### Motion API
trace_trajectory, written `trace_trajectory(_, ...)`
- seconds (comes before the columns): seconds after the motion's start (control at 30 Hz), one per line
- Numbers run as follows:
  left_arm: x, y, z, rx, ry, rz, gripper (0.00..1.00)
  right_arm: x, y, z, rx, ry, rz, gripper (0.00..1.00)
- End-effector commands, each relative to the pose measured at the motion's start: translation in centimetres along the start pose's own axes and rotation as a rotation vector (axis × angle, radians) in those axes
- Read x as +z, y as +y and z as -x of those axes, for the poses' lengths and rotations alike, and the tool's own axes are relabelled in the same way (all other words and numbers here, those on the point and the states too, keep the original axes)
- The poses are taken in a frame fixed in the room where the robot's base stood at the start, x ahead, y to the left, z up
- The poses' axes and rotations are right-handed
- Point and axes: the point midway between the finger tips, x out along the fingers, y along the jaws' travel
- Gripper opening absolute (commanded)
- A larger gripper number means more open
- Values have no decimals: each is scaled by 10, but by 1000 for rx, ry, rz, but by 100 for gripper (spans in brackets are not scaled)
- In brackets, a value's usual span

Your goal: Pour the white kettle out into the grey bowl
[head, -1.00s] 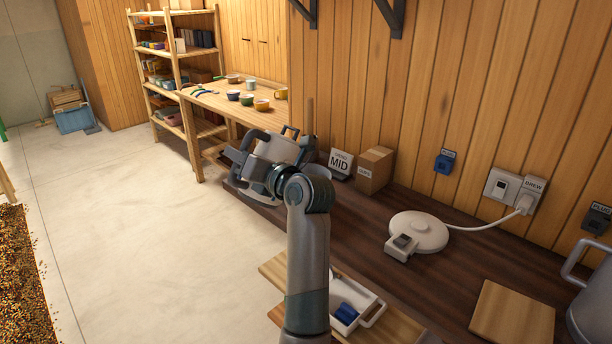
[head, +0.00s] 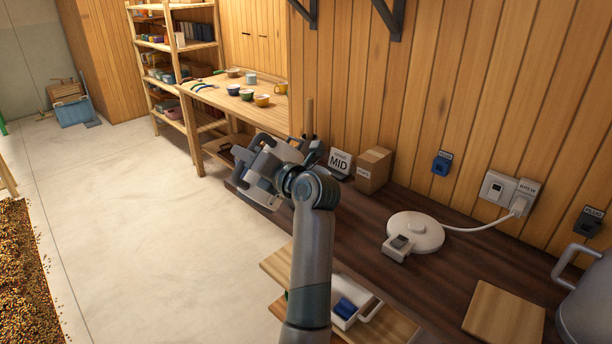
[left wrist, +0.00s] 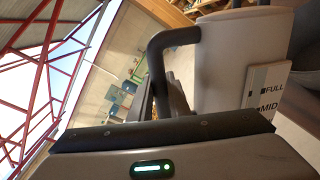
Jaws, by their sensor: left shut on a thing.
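My left gripper (head: 264,172) is shut above the left end of the dark counter. The white kettle shows in the left wrist view as a pale body (left wrist: 226,65) with a dark looped handle (left wrist: 158,60) and a level panel marked FULL and MID. It is held and looks tipped against the roof and floor behind it. In the head view my gripper and wrist cover much of it, so its spout cannot be made out. I cannot clearly make out the grey bowl; the counter behind my gripper is hidden. My right gripper is not in view.
A white round kettle base (head: 416,231), a wooden board (head: 504,312) and a grey jug (head: 588,300) are to the right. A wooden table (head: 222,92) holds several cups.

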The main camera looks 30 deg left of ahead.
Motion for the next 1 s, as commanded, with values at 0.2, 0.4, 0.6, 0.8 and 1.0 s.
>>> trace_trajectory(0.2,2,2,0,2,-3,2,0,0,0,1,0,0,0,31)
trace_trajectory(0.4,9,3,0,2,1,-36,0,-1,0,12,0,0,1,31)
trace_trajectory(0.6,19,2,0,2,11,-118,0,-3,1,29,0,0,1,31)
trace_trajectory(0.8,26,-2,0,1,19,-189,0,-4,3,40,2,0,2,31)
trace_trajectory(1.0,26,-4,0,3,21,-206,0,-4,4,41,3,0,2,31)
